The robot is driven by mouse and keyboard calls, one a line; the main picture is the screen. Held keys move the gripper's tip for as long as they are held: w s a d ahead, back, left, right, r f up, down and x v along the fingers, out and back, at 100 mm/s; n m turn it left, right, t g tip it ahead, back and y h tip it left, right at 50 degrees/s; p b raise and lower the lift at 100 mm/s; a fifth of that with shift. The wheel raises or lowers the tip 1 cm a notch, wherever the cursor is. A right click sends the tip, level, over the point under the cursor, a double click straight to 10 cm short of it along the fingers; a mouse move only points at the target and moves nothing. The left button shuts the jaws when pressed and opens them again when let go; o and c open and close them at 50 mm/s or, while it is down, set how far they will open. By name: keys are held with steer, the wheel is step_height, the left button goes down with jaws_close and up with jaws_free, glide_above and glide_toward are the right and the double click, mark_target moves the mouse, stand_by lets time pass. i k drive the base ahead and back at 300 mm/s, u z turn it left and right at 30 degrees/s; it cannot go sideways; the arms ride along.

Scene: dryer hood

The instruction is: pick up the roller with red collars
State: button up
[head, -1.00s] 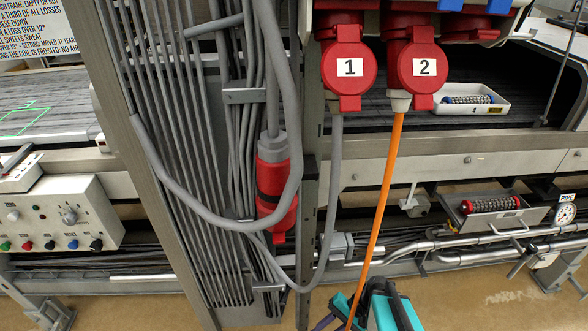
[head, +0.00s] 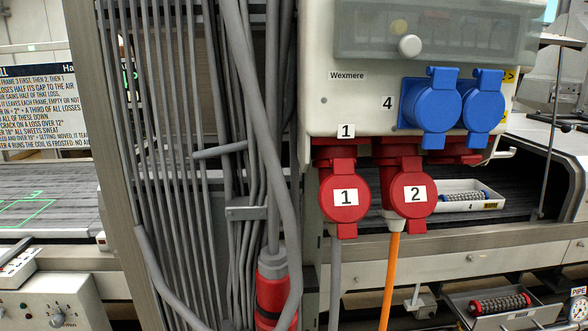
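The roller with red collars (head: 500,303) lies in a grey metal tray (head: 548,316) at the lower right of the head view, below the conveyor. Its body is dark and speckled between red ends. A similar roller with blue collars (head: 464,197) lies in a white tray (head: 485,207) on the dark belt above it. My gripper is not in view.
A grey-white socket box (head: 345,105) with red plugs 1 and 2 (head: 345,197) and blue sockets (head: 431,105) hangs in front. An orange cable (head: 389,280) and grey cables (head: 262,120) run down left of the trays. A metal post (head: 140,150) stands at left.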

mark_target(477, 307)
steer(key=z, duration=4.35)
steer(key=i, duration=0.1)
steer(key=u, duration=3)
